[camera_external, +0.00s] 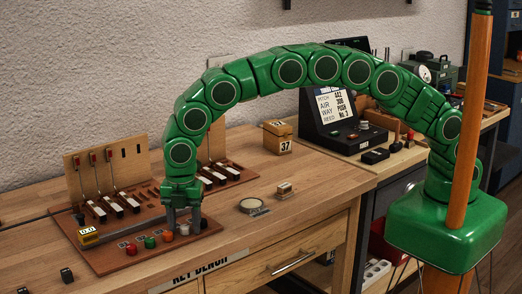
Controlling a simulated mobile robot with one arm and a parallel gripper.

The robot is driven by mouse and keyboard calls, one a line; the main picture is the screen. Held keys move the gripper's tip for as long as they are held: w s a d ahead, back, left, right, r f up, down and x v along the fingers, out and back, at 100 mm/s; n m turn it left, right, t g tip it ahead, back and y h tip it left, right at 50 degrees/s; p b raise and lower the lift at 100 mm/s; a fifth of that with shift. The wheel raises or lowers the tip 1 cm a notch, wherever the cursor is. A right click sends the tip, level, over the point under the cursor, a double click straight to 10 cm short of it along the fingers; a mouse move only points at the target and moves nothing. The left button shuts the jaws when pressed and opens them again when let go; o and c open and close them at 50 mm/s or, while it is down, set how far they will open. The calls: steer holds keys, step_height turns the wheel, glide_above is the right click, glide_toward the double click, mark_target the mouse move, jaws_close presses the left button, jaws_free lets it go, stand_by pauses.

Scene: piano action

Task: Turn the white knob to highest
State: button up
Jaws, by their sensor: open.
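The white knob (184,230) sits in the front row of knobs on the brown board (112,262), at the left of the bench. My gripper (183,218) points straight down over the right part of this row. Its two fingers are apart, one at each side above the white knob as seen here. I cannot tell whether they touch it or how far down they reach. The knob's pointer and scale are too small to read.
An orange knob (167,236), a green knob (150,243) and a red knob (131,248) stand left of the white one. Upright levers (114,168) stand behind. A round dish (253,206) lies right, with bare bench around.

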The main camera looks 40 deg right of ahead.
jaws_close()
